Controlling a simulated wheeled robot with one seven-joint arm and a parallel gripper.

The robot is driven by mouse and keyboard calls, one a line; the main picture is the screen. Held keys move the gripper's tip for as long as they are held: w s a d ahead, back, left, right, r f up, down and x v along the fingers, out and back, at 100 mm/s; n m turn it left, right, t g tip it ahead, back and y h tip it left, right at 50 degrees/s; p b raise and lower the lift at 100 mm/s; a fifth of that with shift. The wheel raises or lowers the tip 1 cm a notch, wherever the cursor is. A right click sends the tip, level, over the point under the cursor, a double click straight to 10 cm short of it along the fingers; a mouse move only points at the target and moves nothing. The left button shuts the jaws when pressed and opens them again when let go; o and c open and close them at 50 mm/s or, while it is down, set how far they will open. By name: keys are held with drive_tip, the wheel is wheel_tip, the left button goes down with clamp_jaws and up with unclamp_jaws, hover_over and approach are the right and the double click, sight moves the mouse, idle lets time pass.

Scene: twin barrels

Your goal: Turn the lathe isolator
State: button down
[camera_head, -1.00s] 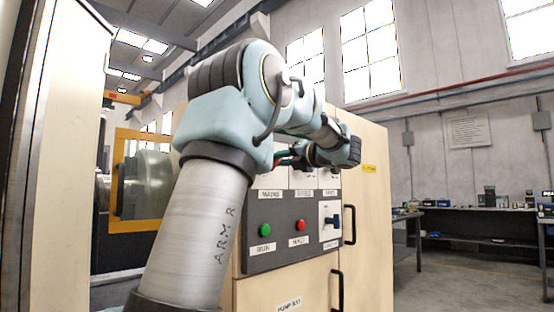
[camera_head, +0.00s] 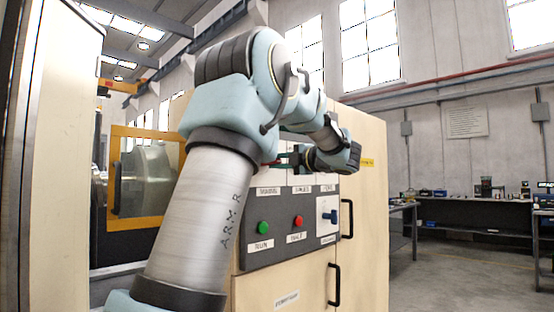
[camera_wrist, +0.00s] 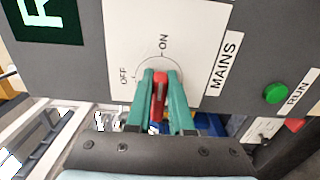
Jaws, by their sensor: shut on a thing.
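The isolator is a red handle (camera_wrist: 159,88) on a white plate (camera_wrist: 125,45) marked OFF and ON, beside a MAINS label (camera_wrist: 223,62). My gripper (camera_wrist: 160,76) has its two green fingers shut on the red handle, one on each side. The handle lies roughly in line with the ON mark; the fingers hide part of it and its pivot. In the head view my gripper (camera_head: 284,160) reaches the upper part of the control panel (camera_head: 276,247), and my arm hides most of the handle there.
Black door handles (camera_head: 347,218) stick out below and to the right. A yellow-framed machine window (camera_head: 120,223) is at left. Open floor and benches lie right.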

drive_tip(key=shift+f, duration=0.1)
idle(0.5)
drive_tip(key=c, duration=0.8)
unclamp_jaws()
drive_tip(key=b+v, duration=0.2)
drive_tip(key=v, duration=0.8)
drive_tip(key=shift+s+d, duration=0.25)
drive_tip(key=shift+d, duration=0.05)
